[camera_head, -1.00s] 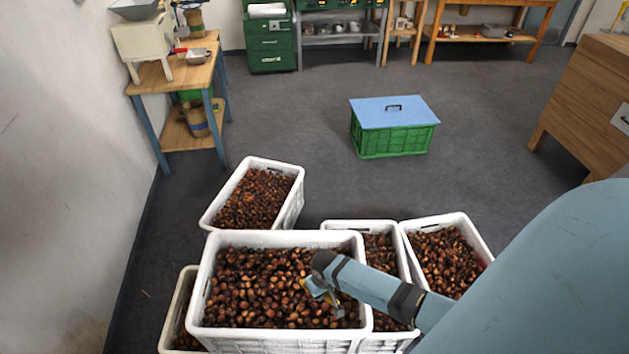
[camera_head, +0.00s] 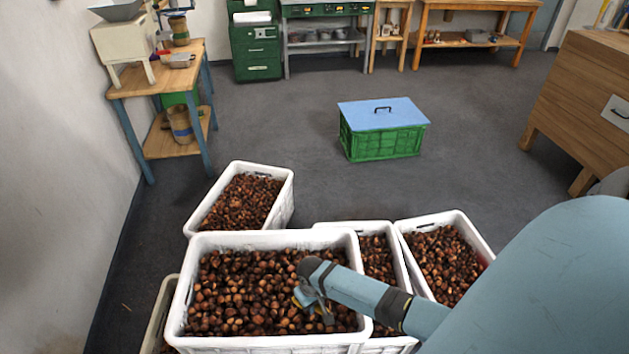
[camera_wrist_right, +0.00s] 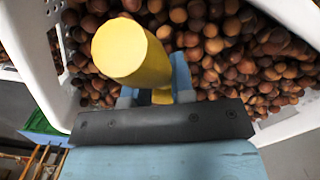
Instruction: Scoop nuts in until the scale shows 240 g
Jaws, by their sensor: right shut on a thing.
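Chestnuts (camera_head: 235,290) fill the large white crate (camera_head: 270,240) in front of me. My right gripper (camera_head: 312,300) is low over the nuts in its right half. In the right wrist view my right gripper (camera_wrist_right: 158,92) is shut on a yellow cylindrical handle (camera_wrist_right: 133,52), apparently the scoop's. The scoop's bowl cannot be made out. A cream scale (camera_head: 122,48) with a grey pan (camera_head: 117,10) stands on the wooden table (camera_head: 160,82) at the left; no reading is visible. My left gripper is not in view.
More white crates of nuts stand around, one behind (camera_head: 287,203), two at the right (camera_head: 402,258) (camera_head: 470,228), and one partly hidden at left. A green crate with a blue lid (camera_head: 382,112) sits on the open floor. A metal tray (camera_head: 182,60) lies on the table.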

